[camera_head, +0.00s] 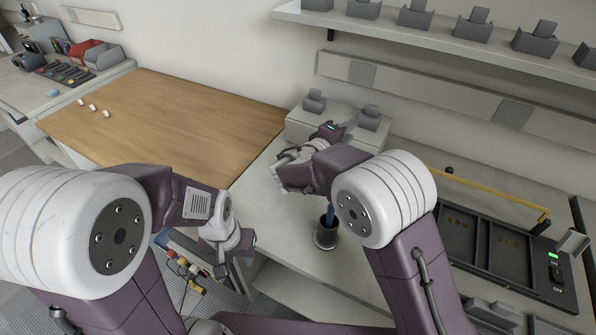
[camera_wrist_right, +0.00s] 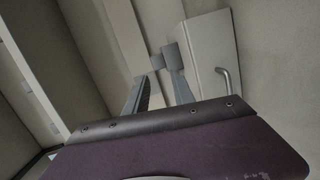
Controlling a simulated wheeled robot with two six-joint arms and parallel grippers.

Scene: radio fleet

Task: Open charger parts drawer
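A low light-grey unit (camera_head: 300,127) stands at the back of the counter, with two small dark-grey holders (camera_head: 314,101) on top. In the right wrist view, a pale box front (camera_wrist_right: 208,50) carries a curved metal handle (camera_wrist_right: 226,78); I take it for the drawer front, but no label can be read. My right gripper (camera_head: 348,126) is at this unit. In its wrist view the two fingers (camera_wrist_right: 158,88) are apart, beside a small grey block, with the handle off to the right. My left gripper (camera_head: 232,256) hangs low by the counter's front edge; its fingers are unclear.
A dark cup (camera_head: 326,236) with a blue item stands under my right forearm. A black tray station (camera_head: 490,245) with a yellow bar is at right. A shelf (camera_head: 440,38) with several grey holders runs above. The wooden table (camera_head: 160,122) is mostly clear.

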